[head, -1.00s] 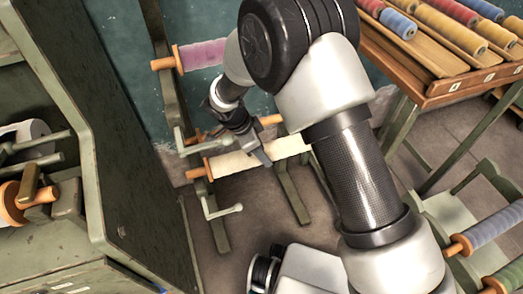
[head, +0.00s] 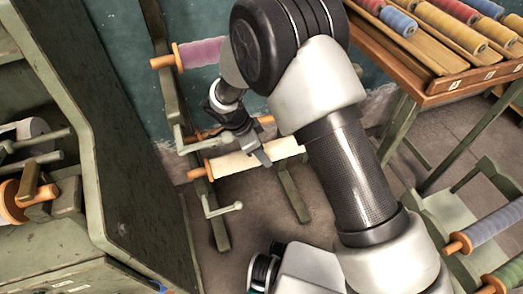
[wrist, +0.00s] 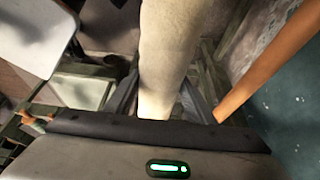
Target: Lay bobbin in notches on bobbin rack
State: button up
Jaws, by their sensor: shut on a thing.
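The cream bobbin (head: 230,163) has orange ends and lies nearly level in front of the green bobbin rack (head: 217,222). My gripper (head: 264,160) is shut on it near its right part. In the wrist view the cream bobbin (wrist: 165,60) runs between the two fingers (wrist: 157,105). Its left orange end overlaps a rack post in the head view, close above a pale hooked arm (head: 228,208). I cannot tell whether it touches the rack. Its right end is partly hidden by my arm.
A pink bobbin (head: 200,53) hangs higher on the rack. An orange rod (head: 265,119) lies just behind the cream bobbin, and an orange rod (wrist: 270,62) runs close beside my right finger. A green cabinet (head: 120,150) stands left. A wooden bobbin table (head: 440,90) stands right.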

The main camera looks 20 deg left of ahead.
jog(key=o, duration=1.5)
jog(key=shift+f, duration=0.1)
jog(key=p+v, duration=0.2)
jog(key=v, duration=0.5)
jog(key=shift+a+r, duration=0.1)
jog(key=shift+r, duration=0.25)
